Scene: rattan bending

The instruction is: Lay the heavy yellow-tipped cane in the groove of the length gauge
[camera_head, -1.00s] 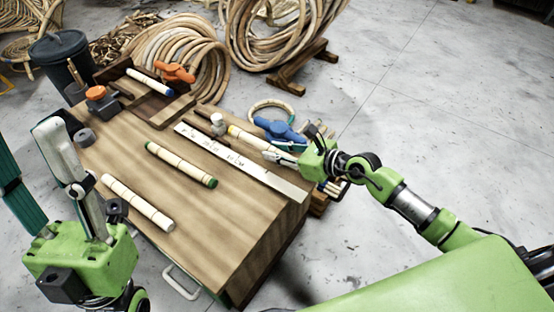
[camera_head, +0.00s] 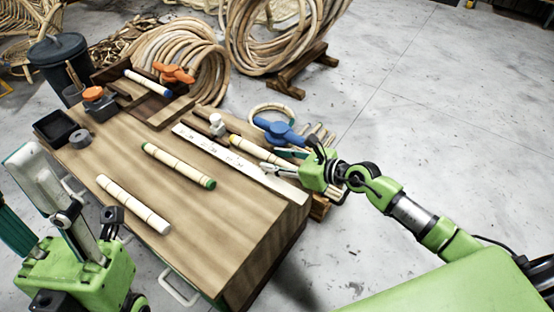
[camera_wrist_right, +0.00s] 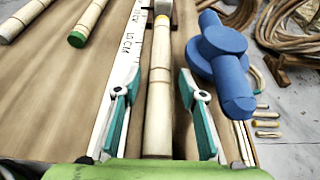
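The yellow-tipped cane (camera_head: 253,150) lies on the bench just right of the length gauge (camera_head: 212,147), a white marked strip. In the right wrist view the cane (camera_wrist_right: 160,90) runs straight away from me, its yellow band at the far end. The gauge (camera_wrist_right: 121,68) is to its left. My right gripper (camera_head: 283,168) is at the cane's near end. Its two teal-padded fingers (camera_wrist_right: 160,112) stand apart, one on each side of the cane, with gaps to it.
A blue clamp-like tool (camera_wrist_right: 222,62) is close to the right finger. A green-tipped cane (camera_head: 178,164) and a plain-looking cane (camera_head: 133,203) lie left of the gauge. A blue-tipped cane (camera_head: 147,83) is at the back. A white-topped peg (camera_head: 216,122) stands by the gauge's far end.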

